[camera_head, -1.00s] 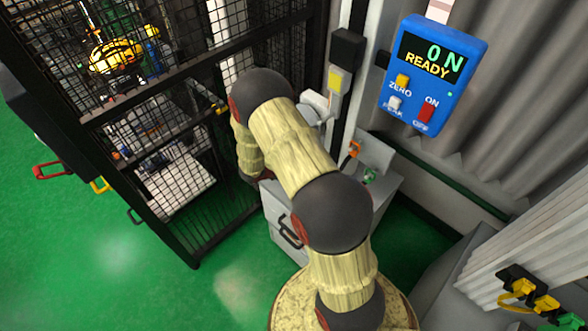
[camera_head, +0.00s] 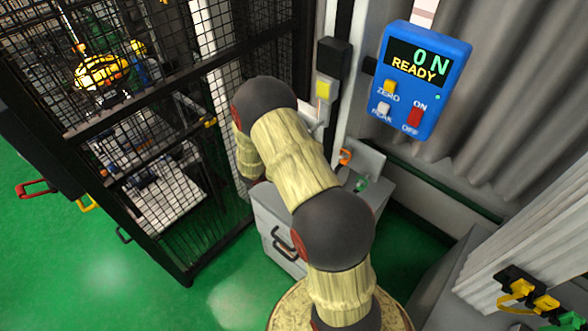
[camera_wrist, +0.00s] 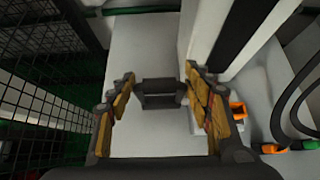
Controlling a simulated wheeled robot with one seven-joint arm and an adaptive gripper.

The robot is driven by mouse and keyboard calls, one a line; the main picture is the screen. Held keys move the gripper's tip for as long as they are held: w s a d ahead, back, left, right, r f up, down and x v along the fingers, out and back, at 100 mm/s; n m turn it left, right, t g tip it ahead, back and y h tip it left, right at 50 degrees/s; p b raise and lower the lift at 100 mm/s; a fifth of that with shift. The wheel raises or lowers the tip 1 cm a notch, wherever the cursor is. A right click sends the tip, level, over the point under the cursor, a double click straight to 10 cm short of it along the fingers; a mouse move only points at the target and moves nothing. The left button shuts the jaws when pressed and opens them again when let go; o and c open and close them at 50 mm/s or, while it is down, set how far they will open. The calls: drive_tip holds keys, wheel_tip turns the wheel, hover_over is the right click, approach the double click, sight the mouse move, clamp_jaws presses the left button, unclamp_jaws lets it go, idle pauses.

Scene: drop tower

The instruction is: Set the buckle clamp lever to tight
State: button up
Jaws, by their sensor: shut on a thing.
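In the wrist view, a dark grey block (camera_wrist: 160,94) sits between the two yellow-padded fingers of my gripper (camera_wrist: 160,88), over a pale flat surface (camera_wrist: 145,45). My gripper is shut on this block, which may be the buckle clamp lever; its markings and setting cannot be read. In the head view, my arm covers the gripper and the clamp. The grey cabinet (camera_head: 275,232) with a black handle shows beside and below my arm.
A black mesh cage (camera_head: 170,150) stands at the left. A blue display box (camera_head: 418,80) reads "ON READY". An orange part (camera_head: 345,157) and a green part (camera_head: 361,184) are at the cabinet top. Black cable (camera_wrist: 285,105) curves at right in the wrist view. Green floor is open at lower left.

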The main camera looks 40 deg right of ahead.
drive_tip(key=shift+w+d+r, duration=0.25)
drive_tip(key=shift+r, duration=0.1)
drive_tip(key=o, duration=1.3)
drive_tip(key=shift+c, duration=0.2)
drive_tip(key=shift+o, duration=0.9)
drive_tip(key=shift+d+f, duration=0.1)
drive_tip(key=shift+f, duration=0.1)
drive_tip(key=shift+s, duration=0.1)
drive_tip(key=shift+f, duration=0.1)
drive_tip(key=v, duration=1.2)
